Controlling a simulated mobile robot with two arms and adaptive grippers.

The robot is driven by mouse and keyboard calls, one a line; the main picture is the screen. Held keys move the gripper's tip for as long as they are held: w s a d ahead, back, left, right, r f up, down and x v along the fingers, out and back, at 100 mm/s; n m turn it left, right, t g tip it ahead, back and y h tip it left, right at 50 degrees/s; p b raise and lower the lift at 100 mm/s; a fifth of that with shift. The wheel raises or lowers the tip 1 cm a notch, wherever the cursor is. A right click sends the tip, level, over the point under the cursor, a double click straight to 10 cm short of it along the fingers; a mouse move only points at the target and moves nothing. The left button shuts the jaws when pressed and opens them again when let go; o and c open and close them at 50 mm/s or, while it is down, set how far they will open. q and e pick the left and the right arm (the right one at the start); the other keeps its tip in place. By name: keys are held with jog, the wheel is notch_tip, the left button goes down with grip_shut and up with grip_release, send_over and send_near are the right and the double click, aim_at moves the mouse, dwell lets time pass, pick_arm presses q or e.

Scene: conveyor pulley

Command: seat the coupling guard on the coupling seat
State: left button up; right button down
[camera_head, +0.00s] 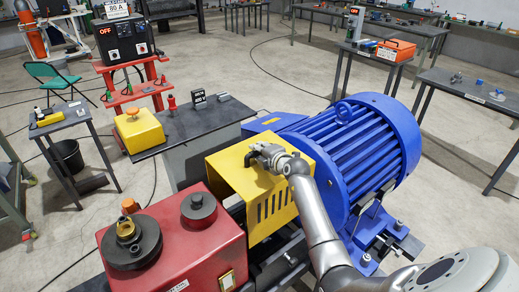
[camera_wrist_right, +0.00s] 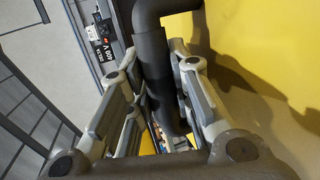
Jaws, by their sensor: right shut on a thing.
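The coupling guard (camera_head: 228,172) is a yellow cover with dark slots in its side. It sits between the red gearbox and the blue motor, over the dark base frame (camera_head: 284,262). I cannot tell whether its lower edge rests on the frame or hangs just above it; the coupling seat is hidden beneath it. My right gripper (camera_head: 264,154) is at the guard's top. In the right wrist view its fingers (camera_wrist_right: 158,100) are shut around the dark bent handle (camera_wrist_right: 153,60), with the yellow guard (camera_wrist_right: 285,50) behind. My left gripper is out of view.
The red gearbox (camera_head: 172,240) stands at the left of the guard, the blue motor (camera_head: 350,145) at its right. A dark table (camera_head: 195,127) with small items is behind. A small side table (camera_head: 68,122) with a yellow tool stands farther left.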

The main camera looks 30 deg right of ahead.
notch_tip(320, 180, down, 8)
jog(key=b, duration=0.4)
dwell(0.6)
jog(key=shift+w+f+b, duration=0.1)
jog(key=shift+f+b, duration=0.05)
jog(key=shift+b, duration=0.2)
dwell(1.5)
jog(key=shift+f+b, duration=0.9)
jog(key=shift+f, duration=0.95)
jog(key=shift+p, duration=0.85)
dwell(1.2)
dwell(0.9)
